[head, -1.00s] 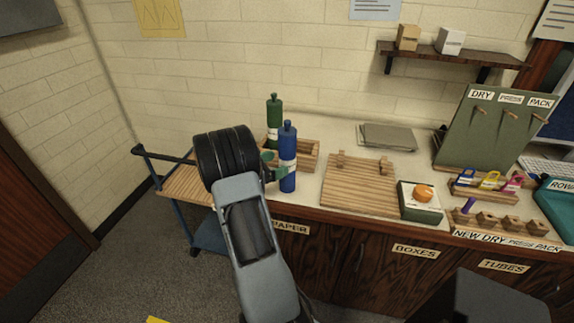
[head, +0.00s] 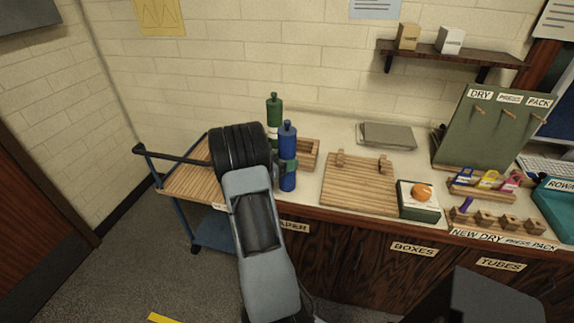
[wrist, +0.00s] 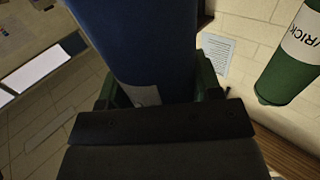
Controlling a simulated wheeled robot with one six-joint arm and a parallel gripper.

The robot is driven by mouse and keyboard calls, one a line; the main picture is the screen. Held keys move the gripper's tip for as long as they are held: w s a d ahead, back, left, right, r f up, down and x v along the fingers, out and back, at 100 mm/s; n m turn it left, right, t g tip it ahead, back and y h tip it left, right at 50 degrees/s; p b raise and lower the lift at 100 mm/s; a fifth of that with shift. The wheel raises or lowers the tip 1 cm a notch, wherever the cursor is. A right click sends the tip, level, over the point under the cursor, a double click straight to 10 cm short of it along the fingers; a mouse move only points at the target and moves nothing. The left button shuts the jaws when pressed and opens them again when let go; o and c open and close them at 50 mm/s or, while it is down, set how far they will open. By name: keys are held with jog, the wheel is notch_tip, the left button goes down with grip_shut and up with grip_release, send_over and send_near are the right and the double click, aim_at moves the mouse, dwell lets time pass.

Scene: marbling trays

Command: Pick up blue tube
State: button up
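The blue tube (head: 288,146) is a tall blue bottle-like tube with a narrow neck and a pale band, upright at the counter's left end. My gripper (head: 287,168) is level with its lower half, with the fingers around it. In the wrist view the blue tube (wrist: 140,40) fills the gap between the two dark green fingers of my gripper (wrist: 160,88). Whether the fingers press on it or stand just clear cannot be told. The tube's far side is hidden.
A green tube (head: 274,115) stands close behind, by a wooden tray (head: 311,155). It also shows at the right of the wrist view (wrist: 285,75). A wooden board (head: 358,190) lies to the right. A trolley (head: 180,184) stands at left.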

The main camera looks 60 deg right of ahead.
jog(key=c, duration=0.4)
jog(key=shift+c, duration=0.2)
jog(key=shift+r, duration=0.15)
